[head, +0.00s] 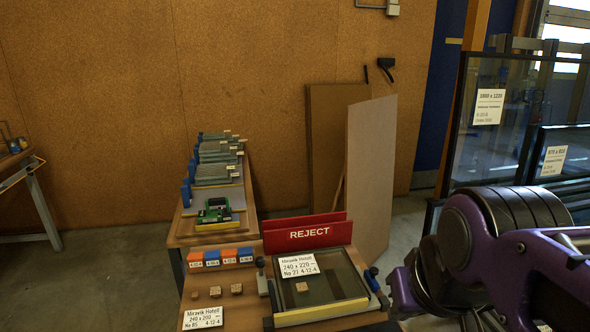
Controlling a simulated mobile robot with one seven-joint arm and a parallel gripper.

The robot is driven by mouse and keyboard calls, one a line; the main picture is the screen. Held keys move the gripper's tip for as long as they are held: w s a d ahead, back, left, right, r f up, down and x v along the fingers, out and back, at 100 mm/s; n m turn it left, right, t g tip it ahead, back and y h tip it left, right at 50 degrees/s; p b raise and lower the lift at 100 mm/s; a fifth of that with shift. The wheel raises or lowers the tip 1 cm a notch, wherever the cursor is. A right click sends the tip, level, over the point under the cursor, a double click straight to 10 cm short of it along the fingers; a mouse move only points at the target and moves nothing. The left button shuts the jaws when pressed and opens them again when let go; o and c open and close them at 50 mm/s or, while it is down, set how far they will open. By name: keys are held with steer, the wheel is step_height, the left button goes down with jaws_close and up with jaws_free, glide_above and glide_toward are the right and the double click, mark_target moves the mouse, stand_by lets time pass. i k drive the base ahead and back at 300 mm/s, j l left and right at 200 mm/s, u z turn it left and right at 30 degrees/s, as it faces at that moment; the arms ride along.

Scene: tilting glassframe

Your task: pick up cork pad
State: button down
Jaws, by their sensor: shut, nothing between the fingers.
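Small brown cork pads lie on the near table: a left one (194,295), a middle one (215,292) and a right one (236,288), in a row with gaps between them. Another small cork-coloured piece (302,287) lies on the framed glass pane (325,282), below its white label. My purple and black arm fills the lower right, to the right of the table and apart from the pads. I cannot make out my gripper's fingers in this view.
Orange and blue labelled blocks (228,257) stand behind the pads. A red REJECT sign (309,235) stands behind the framed pane. A dark clamp (375,282) is at the pane's right. Glass racks (510,130) stand at right. A white label card (203,318) lies in front.

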mark_target(216, 290)
steer(key=k+u, duration=0.2)
steer(key=u, duration=0.25)
steer(key=k+j+u, duration=0.15)
steer(key=u, duration=0.3)
steer(key=i+j+z, duration=0.3)
steer(key=j, duration=0.15)
